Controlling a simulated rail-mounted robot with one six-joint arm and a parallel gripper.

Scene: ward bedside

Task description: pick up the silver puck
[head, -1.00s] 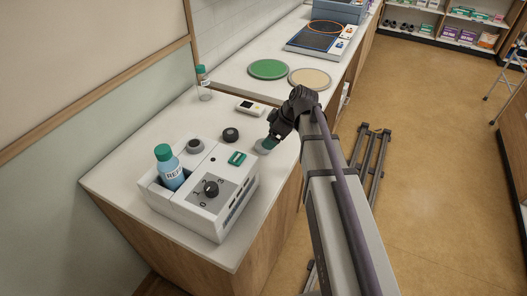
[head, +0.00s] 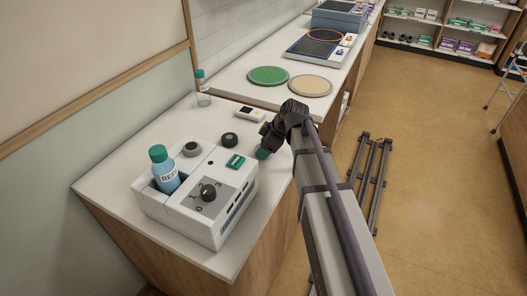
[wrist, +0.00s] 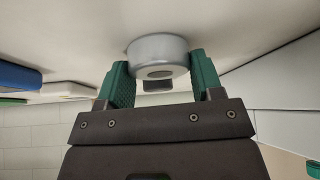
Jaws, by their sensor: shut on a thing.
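The silver puck (wrist: 158,50) is a short, round metal cylinder with a recess in the face towards the camera. In the wrist view it sits between the two green fingers of my gripper (wrist: 164,72), which is shut on it. The puck is at or close to the white counter surface; I cannot tell whether there is a gap. In the head view my gripper (head: 264,152) is low over the counter's right edge, with its green fingertips pointing down. There the puck is hidden by the gripper.
A black puck (head: 229,139) stands left of my gripper, and a white meter (head: 249,113) lies behind. The white device (head: 223,222) with a dial and a blue bottle (head: 164,174) is at front left. Green (head: 268,75) and tan (head: 311,86) discs lie further back.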

